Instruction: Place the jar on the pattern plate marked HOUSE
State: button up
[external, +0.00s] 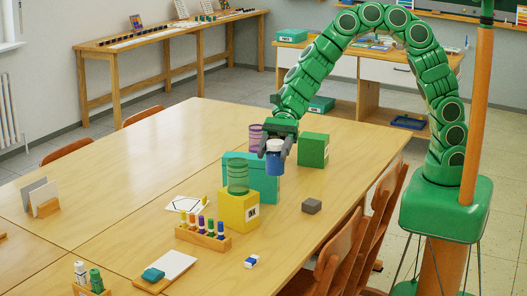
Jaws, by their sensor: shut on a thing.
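My gripper (278,142) is shut on a blue jar (275,162) with a white top. A white plate (186,203) with a dark line outline lies on the table to the lower left, behind the marker rack. The outline looks somewhat house-shaped, but no word on it is readable. The jar is well to the right of this plate and apart from it.
A yellow box (238,210) bears a clear green cylinder (238,178). A teal box (258,178), a clear purple cylinder (256,137) and a green box (313,150) stand near the jar. A marker rack (203,238) and grey block (312,206) are nearer. The table's left middle is mostly clear.

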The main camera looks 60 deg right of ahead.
jog(key=w+d, duration=0.7)
jog(key=w, duration=0.6)
jog(key=w+d, duration=0.7)
jog(key=w, duration=0.6)
send_over(185, 207)
notch_tip(185, 207, down, 20)
jog(key=shift+s+r, duration=0.15)
jog(key=shift+r, duration=0.05)
dwell(0.4)
jog(key=shift+f, duration=1.75)
